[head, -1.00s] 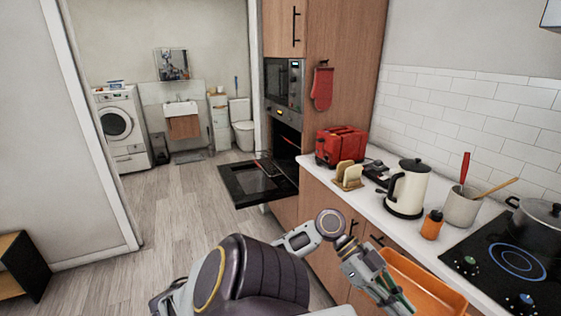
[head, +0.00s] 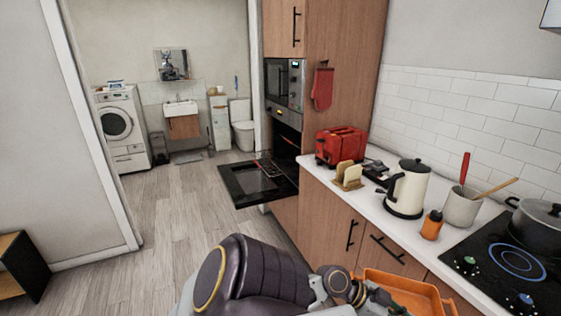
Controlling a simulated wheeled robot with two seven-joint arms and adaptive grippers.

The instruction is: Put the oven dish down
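The orange oven dish (head: 418,292) is at the bottom of the head view, right of centre, in front of the cabinet fronts and below the level of the worktop. Its lower part is cut off by the picture edge. My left arm comes in from the bottom, and its gripper (head: 385,302) is at the dish's near left side. The fingers are mostly hidden or out of frame, so their grip on the dish cannot be made out. My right gripper is not in view.
The white worktop (head: 383,212) holds a red toaster (head: 341,146), kettle (head: 408,188), orange bottle (head: 432,225), utensil pot (head: 462,206) and black hob (head: 507,262) with a pot (head: 538,226). The oven door (head: 258,183) hangs open.

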